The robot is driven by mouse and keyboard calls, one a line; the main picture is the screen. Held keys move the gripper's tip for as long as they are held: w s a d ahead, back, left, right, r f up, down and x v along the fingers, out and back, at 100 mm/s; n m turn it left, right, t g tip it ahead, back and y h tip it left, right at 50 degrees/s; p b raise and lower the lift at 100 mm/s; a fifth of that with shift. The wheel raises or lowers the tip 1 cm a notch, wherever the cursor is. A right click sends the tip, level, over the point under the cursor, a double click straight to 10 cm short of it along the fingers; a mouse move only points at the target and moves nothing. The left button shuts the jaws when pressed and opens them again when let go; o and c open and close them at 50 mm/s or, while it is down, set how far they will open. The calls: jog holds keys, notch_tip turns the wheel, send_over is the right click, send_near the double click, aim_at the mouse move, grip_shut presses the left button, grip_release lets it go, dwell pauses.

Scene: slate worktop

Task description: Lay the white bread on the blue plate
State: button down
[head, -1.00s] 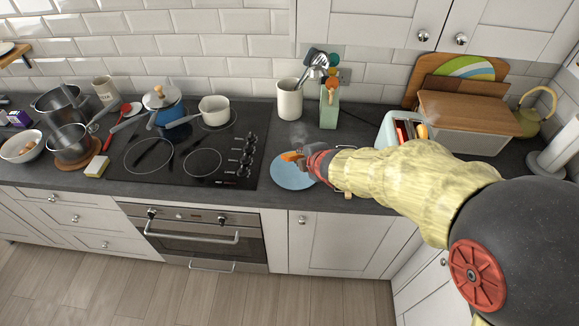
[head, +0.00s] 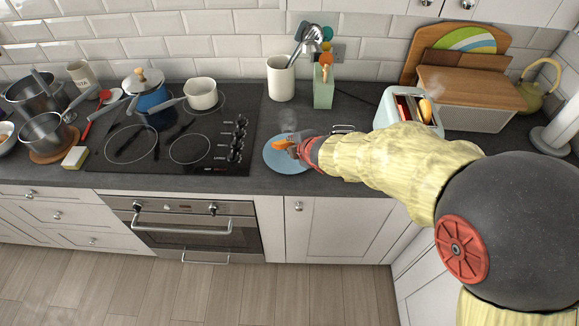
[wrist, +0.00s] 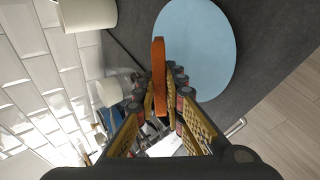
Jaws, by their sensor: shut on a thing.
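The bread slice (head: 284,143) looks orange-brown and is held by my gripper (head: 296,148), whose fingers are shut on it. In the wrist view the slice (wrist: 159,75) stands edge-on between the two fingers (wrist: 161,100). The blue plate (head: 275,161) lies flat on the worktop, under and beside the slice. The plate (wrist: 205,45) also shows in the wrist view, with the slice across its left edge. I cannot tell whether the slice touches the plate. My gripper hides part of the plate's right side.
A toaster (head: 392,103) holding another orange-brown slice (head: 427,110) stands at the right, by a wooden-topped bin (head: 468,88). A utensil pot (head: 281,79) and a green block (head: 323,93) stand behind the plate. The hob (head: 165,143) is left of it.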

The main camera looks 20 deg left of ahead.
jog(key=shift+f+b, duration=1.3)
jog(key=shift+f, duration=0.4)
jog(key=c, duration=2)
grip_release()
jog(key=shift+c, duration=0.2)
jog(key=shift+r, duration=0.1)
jog(key=p+v, duration=0.4)
jog(key=v, duration=0.4)
